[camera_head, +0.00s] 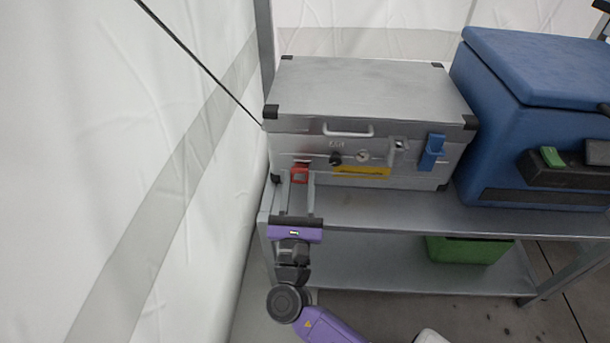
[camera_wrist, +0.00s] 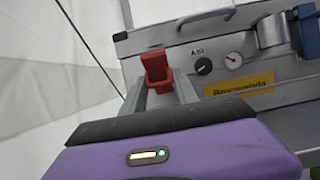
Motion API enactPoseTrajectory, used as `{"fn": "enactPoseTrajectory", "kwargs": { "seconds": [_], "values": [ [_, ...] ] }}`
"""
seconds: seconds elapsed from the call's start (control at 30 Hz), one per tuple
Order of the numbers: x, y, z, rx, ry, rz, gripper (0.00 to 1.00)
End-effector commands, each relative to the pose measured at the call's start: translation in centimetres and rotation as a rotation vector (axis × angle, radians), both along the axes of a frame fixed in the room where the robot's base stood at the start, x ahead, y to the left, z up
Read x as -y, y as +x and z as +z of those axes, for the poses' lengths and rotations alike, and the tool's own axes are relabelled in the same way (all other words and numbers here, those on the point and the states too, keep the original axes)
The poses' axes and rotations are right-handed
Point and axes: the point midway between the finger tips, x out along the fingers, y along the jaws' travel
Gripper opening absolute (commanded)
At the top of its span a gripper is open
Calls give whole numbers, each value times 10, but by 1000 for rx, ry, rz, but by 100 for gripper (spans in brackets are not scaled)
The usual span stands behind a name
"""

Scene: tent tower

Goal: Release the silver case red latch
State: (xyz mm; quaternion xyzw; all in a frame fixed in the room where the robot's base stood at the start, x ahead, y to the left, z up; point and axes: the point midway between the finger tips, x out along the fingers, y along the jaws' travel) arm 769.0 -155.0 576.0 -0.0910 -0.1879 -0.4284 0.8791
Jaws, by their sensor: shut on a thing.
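The silver case (camera_head: 365,85) stands on a metal shelf with its lid down. Its red latch (camera_head: 299,174) is at the left end of the front face. The red latch also shows in the wrist view (camera_wrist: 156,68), between the tips of my fingers. My gripper (camera_head: 298,180) reaches up to the case front from below and is shut on the red latch. It also shows in the wrist view (camera_wrist: 160,88). A blue latch (camera_head: 432,152) is at the right of the case front. The lower part of the red latch is partly hidden by my fingers.
The case front has a black knob (camera_head: 336,159), a gauge (camera_head: 362,156) and a yellow label (camera_head: 361,172). A blue cooler box (camera_head: 535,75) stands close on the right. A green bin (camera_head: 468,249) is on the lower shelf. The tent wall (camera_head: 120,150) is close on the left.

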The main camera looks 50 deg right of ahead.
Motion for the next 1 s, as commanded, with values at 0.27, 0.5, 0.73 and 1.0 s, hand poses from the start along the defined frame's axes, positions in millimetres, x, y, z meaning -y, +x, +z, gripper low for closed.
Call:
{"fn": "enactPoseTrajectory", "kwargs": {
  "seconds": [0.27, 0.5, 0.73, 1.0],
  "values": [
    [-1, 2, -26, -12, 7, 0, 0],
    [3, 4, -40, -10, 7, -3, 0],
    [6, 6, -47, -9, 6, -3, 0],
    [8, 8, -49, -6, 6, -3, 0]
  ]
}}
